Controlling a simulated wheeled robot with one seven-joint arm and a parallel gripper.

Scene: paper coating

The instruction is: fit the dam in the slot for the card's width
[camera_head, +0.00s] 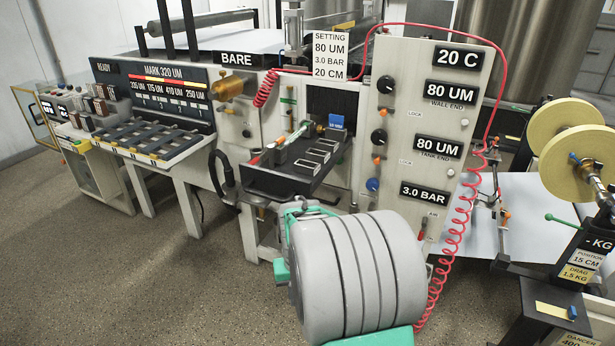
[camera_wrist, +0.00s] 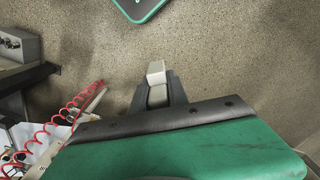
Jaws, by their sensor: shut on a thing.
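The setting card (camera_head: 331,54) stands upright on the machine in the head view and reads 80 UM, 3.0 BAR and 20 CM. Below it a dark tray (camera_head: 275,182) juts out, with several grey rectangular pieces (camera_head: 308,165) on it; I cannot tell which opening is the slot for the card's width. In the wrist view my gripper (camera_wrist: 158,92) is shut on a pale grey block (camera_wrist: 156,71), perhaps the dam, with bare floor behind it. The head view does not clearly show my gripper or the held block. My grey ribbed arm part fills the front centre there.
A control panel (camera_head: 412,120) with dials and readouts stands right of the tray. A coiled red hose (camera_head: 461,225) hangs beside it and also shows in the wrist view (camera_wrist: 62,128). A rack of dark bars (camera_head: 160,138) is at left. Floor (camera_head: 130,270) at front left is clear.

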